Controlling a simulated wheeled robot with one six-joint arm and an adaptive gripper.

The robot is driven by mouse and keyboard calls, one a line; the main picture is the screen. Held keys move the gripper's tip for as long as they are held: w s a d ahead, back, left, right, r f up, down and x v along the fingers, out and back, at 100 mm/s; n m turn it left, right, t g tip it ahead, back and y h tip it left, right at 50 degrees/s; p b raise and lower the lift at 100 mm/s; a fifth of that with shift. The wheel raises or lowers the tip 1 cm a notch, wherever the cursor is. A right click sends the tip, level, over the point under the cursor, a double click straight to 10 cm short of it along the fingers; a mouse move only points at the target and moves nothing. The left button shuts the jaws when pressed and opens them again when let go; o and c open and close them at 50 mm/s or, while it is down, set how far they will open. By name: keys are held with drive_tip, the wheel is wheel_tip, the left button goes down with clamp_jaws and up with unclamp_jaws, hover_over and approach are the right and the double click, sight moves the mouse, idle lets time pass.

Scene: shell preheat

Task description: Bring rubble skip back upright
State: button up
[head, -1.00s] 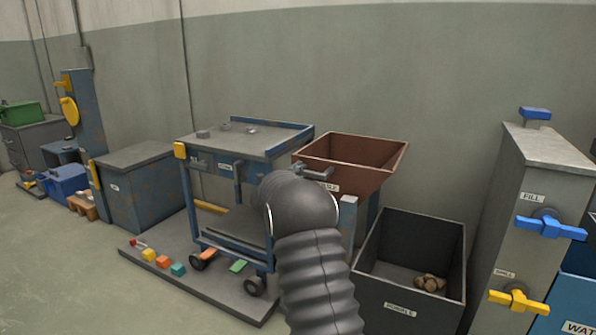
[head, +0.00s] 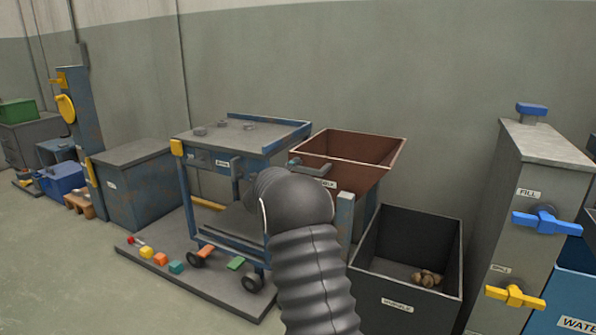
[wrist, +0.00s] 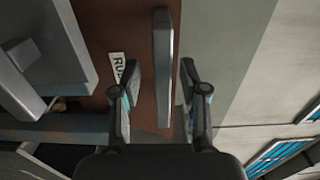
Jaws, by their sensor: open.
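The rubble skip (head: 362,178) is a rust-brown open tub with a wide, flared rim. It stands between the blue cart and a dark bin, and its visible inside looks empty. I cannot tell how far it is tilted. In the wrist view the skip's brown face (wrist: 101,30) carries a partly hidden label. A grey bar handle (wrist: 162,45) stands off that face. My gripper (wrist: 162,66) is open, with one finger on each side of the bar in that view. I see no clear contact.
A dark bin (head: 455,255) holding brown lumps (head: 426,278) stands right of the skip. The blue cart (head: 240,135) is close on the left, on a grey platform (head: 215,290). A grey cabinet (head: 540,165) with blue and yellow valve handles stands at right. Floor at left is clear.

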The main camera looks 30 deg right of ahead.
drive_tip(key=v, duration=1)
drive_tip(key=shift+s, duration=0.2)
drive_tip(key=shift+a, duration=0.1)
idle(0.4)
